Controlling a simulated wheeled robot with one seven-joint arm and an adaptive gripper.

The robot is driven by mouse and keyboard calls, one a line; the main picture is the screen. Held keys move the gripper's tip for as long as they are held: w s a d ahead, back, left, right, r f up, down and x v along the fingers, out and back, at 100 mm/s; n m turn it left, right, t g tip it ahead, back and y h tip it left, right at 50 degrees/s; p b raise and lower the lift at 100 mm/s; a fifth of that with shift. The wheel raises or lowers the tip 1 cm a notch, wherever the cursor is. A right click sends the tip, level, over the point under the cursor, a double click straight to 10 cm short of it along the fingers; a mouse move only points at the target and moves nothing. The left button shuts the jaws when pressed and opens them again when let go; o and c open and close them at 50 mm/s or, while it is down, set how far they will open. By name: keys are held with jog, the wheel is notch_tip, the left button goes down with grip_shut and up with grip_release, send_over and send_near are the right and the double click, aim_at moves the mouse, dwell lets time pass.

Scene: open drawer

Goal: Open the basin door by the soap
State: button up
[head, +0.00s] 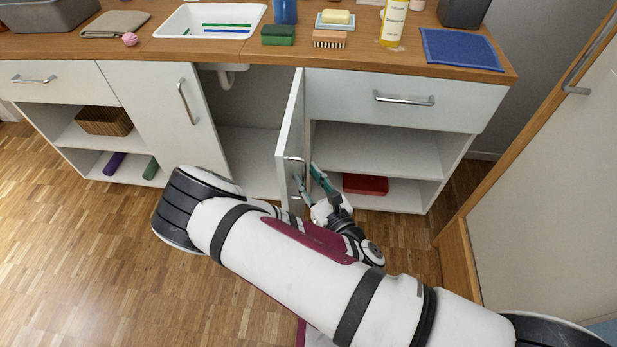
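The basin cabinet has two white doors below the white basin (212,20). The door by the soap (291,125), on the right, stands swung well out from the cabinet. Its metal handle (296,159) is near its free edge. My gripper (307,173) is low beside that door at the handle, its teal fingers apart. I cannot tell whether a finger touches the handle. The left basin door (160,105) is shut. The soap (336,16) rests on a small dish on the counter, right of the basin. My arm hides the door's lower part.
A drawer (400,98) with open shelves below it is right of the open door, with a red box (365,184) on the lower shelf. A green sponge (278,34), a brush (329,39) and a yellow bottle (393,22) stand on the counter. Wooden floor is clear at left.

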jog(key=shift+s, duration=0.1)
jog(key=v, duration=0.7)
jog(key=shift+s+d+f, duration=0.1)
jog(key=shift+d, duration=0.05)
dwell(0.5)
